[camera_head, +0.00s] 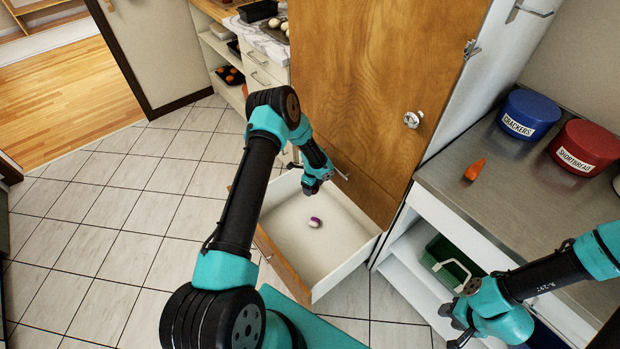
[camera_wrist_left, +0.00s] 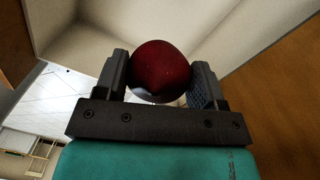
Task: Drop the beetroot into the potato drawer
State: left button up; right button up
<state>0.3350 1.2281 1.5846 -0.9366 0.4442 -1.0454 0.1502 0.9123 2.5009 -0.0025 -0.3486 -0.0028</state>
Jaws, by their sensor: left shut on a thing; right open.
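The dark red beetroot (camera_wrist_left: 162,70) is between the two fingers of my left gripper (camera_wrist_left: 160,82) in the left wrist view, and the fingers are shut on it. In the head view my left gripper (camera_head: 318,188) is over the back part of the open drawer (camera_head: 345,262); I cannot make out the beetroot there. The drawer is pulled out, with pale insides and a wooden front. A small purple and white vegetable (camera_head: 315,222) lies on its bottom. My right gripper (camera_head: 462,328) is open and empty at the lower right, by the low shelf.
A tall wooden door (camera_head: 375,90) stands behind the drawer. On the steel counter (camera_head: 520,200) are a carrot (camera_head: 474,170), a blue crackers tin (camera_head: 528,115) and a red shortbread tin (camera_head: 584,148). A green basket (camera_head: 445,262) sits on the shelf below. Tiled floor is clear at left.

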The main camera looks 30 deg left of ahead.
pick_arm(q)
jog(key=shift+f, duration=0.25)
jog(key=shift+f, duration=2.85)
jog(key=o, duration=1)
jog(key=shift+o, duration=0.2)
jog(key=r, duration=1.1)
jog(key=w+r, duration=0.1)
jog(key=r, duration=0.5)
jog(key=shift+r, duration=0.2)
jog(key=shift+d, duration=0.1)
